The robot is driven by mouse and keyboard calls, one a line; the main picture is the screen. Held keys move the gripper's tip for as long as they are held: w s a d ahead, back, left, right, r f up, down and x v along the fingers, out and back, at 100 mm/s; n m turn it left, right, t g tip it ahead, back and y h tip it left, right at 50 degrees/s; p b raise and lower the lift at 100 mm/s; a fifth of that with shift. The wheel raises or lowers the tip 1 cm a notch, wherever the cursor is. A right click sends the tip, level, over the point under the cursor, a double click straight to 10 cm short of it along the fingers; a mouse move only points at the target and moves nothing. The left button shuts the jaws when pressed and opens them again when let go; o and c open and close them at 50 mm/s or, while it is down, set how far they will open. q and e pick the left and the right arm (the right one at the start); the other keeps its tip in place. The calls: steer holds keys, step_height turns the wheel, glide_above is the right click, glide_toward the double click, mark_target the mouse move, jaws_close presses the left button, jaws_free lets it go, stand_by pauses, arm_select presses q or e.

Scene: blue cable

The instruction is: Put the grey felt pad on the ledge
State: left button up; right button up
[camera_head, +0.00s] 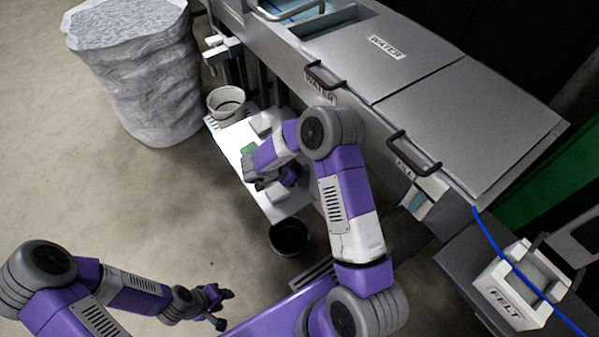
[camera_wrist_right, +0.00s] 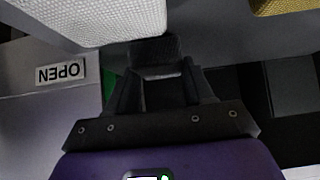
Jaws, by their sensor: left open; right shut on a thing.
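My right gripper (camera_wrist_right: 162,78) is shut on a small dark grey pad (camera_wrist_right: 155,50), seen between its fingertips in the right wrist view. In the head view this gripper is over the white low table, and my own arm mostly hides it and the pad. My left gripper (camera_head: 222,304) is open and empty over the floor at the lower left. I cannot tell for sure which surface is the ledge. A white box labelled FELT (camera_head: 507,308) stands at the right.
The white table (camera_head: 232,145) carries a white pot (camera_head: 226,104) and a green item (camera_head: 249,149). A black bin (camera_head: 289,237) stands below it. The metal tank (camera_head: 430,85) has lids and handles. A blue cable (camera_head: 500,248) crosses the FELT box.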

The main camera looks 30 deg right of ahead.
steer(key=shift+f, duration=0.15)
steer(key=o, duration=1.2)
steer(key=shift+r, duration=0.25)
steer(key=p+v, duration=0.4)
steer(key=v, duration=0.7)
steer(key=shift+a+r, duration=0.25)
steer(key=shift+a, duration=0.1)
